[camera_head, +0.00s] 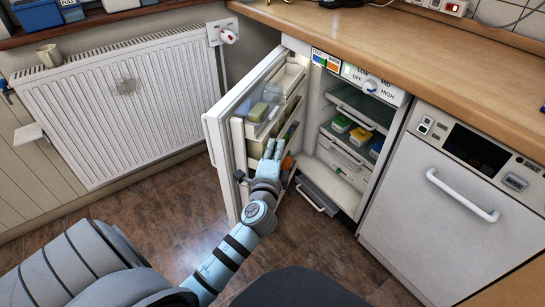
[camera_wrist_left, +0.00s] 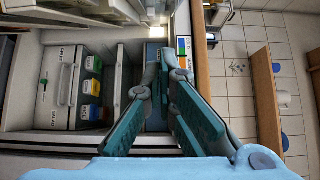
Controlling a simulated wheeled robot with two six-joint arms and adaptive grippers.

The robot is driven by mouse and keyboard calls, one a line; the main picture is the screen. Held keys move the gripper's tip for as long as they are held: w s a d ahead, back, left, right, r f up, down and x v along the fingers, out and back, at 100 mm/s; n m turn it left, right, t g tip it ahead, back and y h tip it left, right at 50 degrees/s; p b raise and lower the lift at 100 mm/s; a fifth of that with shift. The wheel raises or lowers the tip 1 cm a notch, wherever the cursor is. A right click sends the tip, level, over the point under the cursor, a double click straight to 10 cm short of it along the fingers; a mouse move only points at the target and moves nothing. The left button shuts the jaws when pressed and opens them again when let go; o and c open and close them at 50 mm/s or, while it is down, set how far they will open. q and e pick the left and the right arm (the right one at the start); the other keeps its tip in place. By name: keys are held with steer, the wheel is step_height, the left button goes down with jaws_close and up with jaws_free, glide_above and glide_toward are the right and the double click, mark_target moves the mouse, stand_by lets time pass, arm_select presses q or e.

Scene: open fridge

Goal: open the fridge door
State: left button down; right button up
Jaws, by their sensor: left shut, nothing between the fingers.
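The white fridge door (camera_head: 219,160) stands wide open, swung out to the left of the fridge body. Its inner side has shelves holding a few items. The fridge interior (camera_head: 322,148) is exposed, with shelves and coloured boxes. My left gripper (camera_head: 273,146) is by the inner side of the door, its fingers shut and empty. In the left wrist view the shut fingers (camera_wrist_left: 163,62) appear in front of the fridge opening, with drawers and coloured boxes (camera_wrist_left: 91,87) to their left. The pictures do not show clearly whether it touches the door. My right gripper is not in view.
A wooden counter (camera_head: 420,50) runs above the fridge. A white radiator (camera_head: 120,100) is on the wall left of the door. A dishwasher-like appliance (camera_head: 425,215) with a white handle stands right of the fridge. Brown tiled floor (camera_head: 180,215) lies open in front.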

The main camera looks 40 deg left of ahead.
mark_target(266, 131)
arm_select(q)
steer(key=w+a, duration=0.1)
steer(key=a, duration=0.1)
steer(key=w+a+b, duration=0.1)
steer(key=a, duration=0.1)
steer(key=w+a, duration=0.2)
steer(key=shift+a+b, duration=0.25)
steer(key=shift+b, duration=0.1)
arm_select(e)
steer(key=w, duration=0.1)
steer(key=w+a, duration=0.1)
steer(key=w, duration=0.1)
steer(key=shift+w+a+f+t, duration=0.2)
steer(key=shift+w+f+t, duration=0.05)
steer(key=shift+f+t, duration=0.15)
